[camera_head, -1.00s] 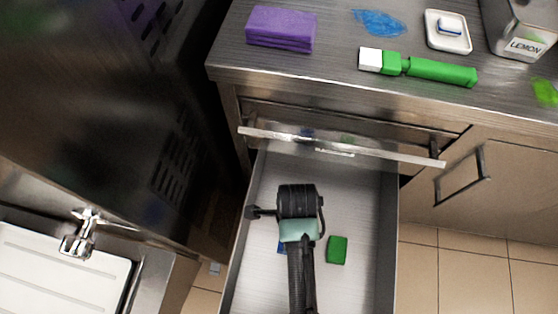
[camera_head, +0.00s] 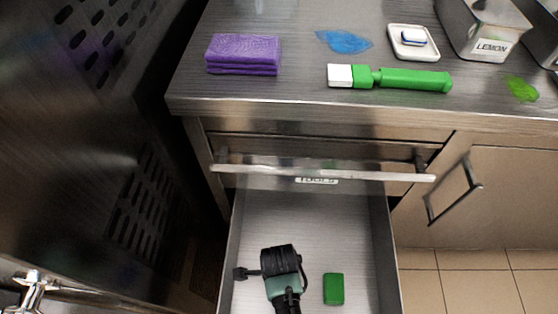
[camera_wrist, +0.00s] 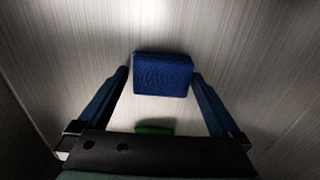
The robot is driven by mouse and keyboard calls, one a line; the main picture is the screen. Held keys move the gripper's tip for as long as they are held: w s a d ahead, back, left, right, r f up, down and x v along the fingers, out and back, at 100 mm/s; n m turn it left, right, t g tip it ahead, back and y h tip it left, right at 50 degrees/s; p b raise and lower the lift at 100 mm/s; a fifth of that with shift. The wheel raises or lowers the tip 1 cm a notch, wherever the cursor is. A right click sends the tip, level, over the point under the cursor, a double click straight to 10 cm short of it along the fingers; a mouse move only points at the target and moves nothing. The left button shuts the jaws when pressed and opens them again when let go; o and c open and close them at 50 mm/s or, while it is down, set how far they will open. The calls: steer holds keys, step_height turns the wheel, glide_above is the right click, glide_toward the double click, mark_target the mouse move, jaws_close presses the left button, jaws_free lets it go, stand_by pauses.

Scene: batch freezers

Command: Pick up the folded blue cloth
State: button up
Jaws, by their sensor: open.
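The folded blue cloth (camera_wrist: 163,75) lies on the grey floor of the open drawer in the wrist view. My gripper (camera_wrist: 160,78) is open, with one finger on each side of the cloth. The right fingertip appears very close to the cloth's edge, and a small gap shows at the left. I cannot tell whether either finger touches it or how far above the floor they are. In the head view my gripper (camera_head: 281,262) is inside the drawer, and the blue cloth is hidden beneath it.
A green block (camera_head: 334,289) lies in the drawer (camera_head: 312,225), right of my gripper. The counter holds a folded purple cloth (camera_head: 243,55), a green brush (camera_head: 400,79), a soap dish (camera_head: 413,43) and a lemon-labelled container (camera_head: 485,30).

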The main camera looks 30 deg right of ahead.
steer(key=shift+f, duration=0.4)
steer(key=shift+r, duration=0.1)
steer(key=c, duration=1)
steer(key=shift+r, duration=0.1)
step_height(320, 180, up, 10)
steer(key=p, duration=0.4)
steer(key=shift+p, duration=0.3)
